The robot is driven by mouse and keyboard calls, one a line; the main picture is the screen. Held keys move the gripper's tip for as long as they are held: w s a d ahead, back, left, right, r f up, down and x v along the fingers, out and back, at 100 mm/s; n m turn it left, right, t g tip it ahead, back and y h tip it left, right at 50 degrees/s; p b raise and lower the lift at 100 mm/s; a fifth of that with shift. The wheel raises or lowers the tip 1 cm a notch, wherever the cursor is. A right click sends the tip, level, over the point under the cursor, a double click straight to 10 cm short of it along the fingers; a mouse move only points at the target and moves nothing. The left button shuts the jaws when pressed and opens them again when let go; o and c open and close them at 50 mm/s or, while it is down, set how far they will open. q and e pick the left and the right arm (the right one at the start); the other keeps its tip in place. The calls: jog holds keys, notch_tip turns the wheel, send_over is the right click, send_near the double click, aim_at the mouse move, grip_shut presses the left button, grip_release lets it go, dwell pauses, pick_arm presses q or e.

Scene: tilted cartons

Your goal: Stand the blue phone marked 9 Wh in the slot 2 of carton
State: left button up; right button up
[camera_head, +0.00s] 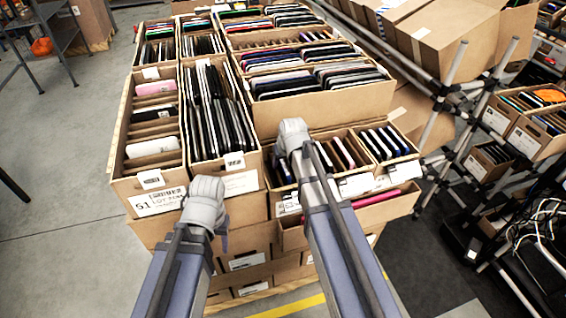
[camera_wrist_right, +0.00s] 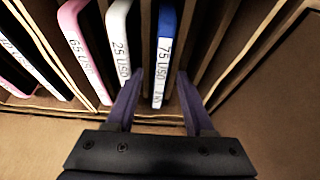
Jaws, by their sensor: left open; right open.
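In the right wrist view, my right gripper (camera_wrist_right: 158,98) is open. Its fingers straddle the near end of a blue phone (camera_wrist_right: 166,50) standing in a slot. Its label seems to read 75 USD; I cannot read 9 Wh on it. A white phone marked 25 USD (camera_wrist_right: 119,45) and a pink one marked 65 USD (camera_wrist_right: 80,50) stand left of it. In the head view, my right arm reaches over the small divided carton (camera_head: 372,182); its fingers are hidden. My left gripper (camera_head: 223,240) is mostly hidden below its wrist, in front of the left carton (camera_head: 122,180). I cannot make out slot numbers.
Carton dividers (camera_wrist_right: 228,45) rise close to the right of the blue phone. More full cartons stand behind. A metal rack (camera_head: 460,70) is at right; floor (camera_head: 60,200) is clear at left.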

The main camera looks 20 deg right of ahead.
jog(key=p+v, duration=0.7)
jog(key=v, duration=0.1)
dwell(0.4)
notch_tip(320, 180, up, 9)
jog(key=p, duration=0.9)
jog(key=shift+f, duration=0.1)
jog(key=shift+d, duration=0.15)
